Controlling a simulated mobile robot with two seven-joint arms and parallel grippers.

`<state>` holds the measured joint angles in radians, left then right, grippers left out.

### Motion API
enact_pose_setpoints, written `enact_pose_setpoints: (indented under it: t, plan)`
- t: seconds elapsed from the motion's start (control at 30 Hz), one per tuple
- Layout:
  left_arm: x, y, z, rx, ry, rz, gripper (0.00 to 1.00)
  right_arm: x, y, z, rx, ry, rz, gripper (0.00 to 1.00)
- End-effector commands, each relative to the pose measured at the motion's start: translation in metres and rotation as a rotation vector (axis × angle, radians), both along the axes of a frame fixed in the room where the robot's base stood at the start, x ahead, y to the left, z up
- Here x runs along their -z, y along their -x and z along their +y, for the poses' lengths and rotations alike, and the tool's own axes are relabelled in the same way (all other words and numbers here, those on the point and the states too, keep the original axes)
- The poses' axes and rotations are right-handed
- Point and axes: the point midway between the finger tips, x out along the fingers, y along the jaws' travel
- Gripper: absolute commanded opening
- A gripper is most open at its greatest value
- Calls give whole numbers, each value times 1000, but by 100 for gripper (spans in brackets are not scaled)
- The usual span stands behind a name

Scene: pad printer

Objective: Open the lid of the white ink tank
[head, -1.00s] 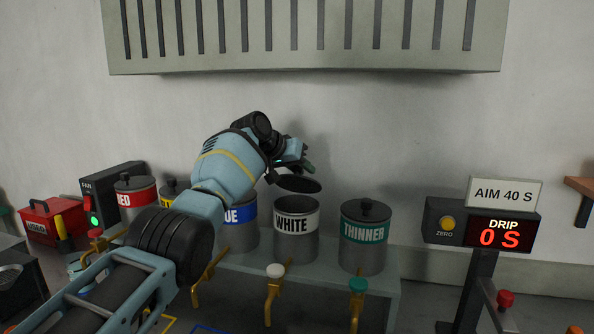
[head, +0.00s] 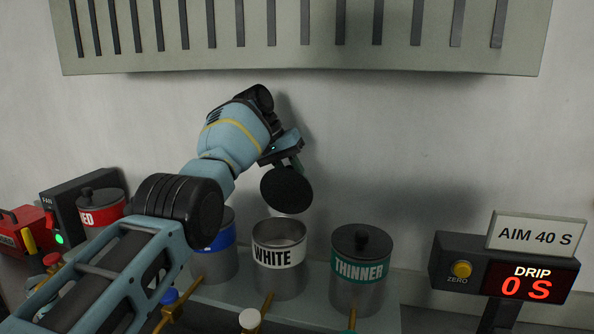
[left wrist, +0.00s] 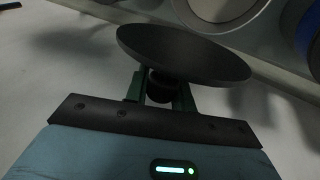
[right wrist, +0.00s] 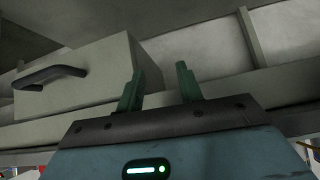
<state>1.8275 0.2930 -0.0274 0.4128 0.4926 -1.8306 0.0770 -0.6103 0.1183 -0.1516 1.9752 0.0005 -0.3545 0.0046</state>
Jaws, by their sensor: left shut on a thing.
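The white ink tank (head: 280,277) stands on the shelf with its mouth uncovered. Its inside wall shows in the head view. Its round dark lid (head: 287,191) is in the air above the tank, tilted and apart from the rim. My left gripper (head: 294,164) is shut on the lid's knob. In the left wrist view the green fingers (left wrist: 160,88) hold the knob, with the lid's disc (left wrist: 185,55) beyond them. My right gripper (right wrist: 158,88) shows only in its own wrist view, open and with nothing between its fingers.
The thinner tank (head: 359,292), lid on, stands to the right of the white tank. The blue tank (head: 215,262) is to the left, partly behind my arm. A drip display (head: 505,270) stands at right. A slatted grey unit (head: 300,40) hangs above. The wall between is clear.

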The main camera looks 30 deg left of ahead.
Motion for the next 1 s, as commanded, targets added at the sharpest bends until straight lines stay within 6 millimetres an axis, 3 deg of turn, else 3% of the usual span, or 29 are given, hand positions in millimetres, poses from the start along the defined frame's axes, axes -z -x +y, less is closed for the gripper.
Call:
enact_pose_setpoints:
  t: [0.53, 0.57, 0.7, 1.0]
  plan:
    - [2, 4, 0, 0, 6, 20, 0, 1, 3, -3, -5, 8, 6, 36]
    - [2, 4, 0, 0, 6, 20, 29, 1, 3, -3, -5, 7, 6, 36]
    - [2, 4, 0, 1, 6, 21, 47, 1, 3, -2, -2, 5, 5, 36]
    - [1, 4, 0, 1, 5, 21, 47, 1, 3, 0, 3, -1, 5, 36]
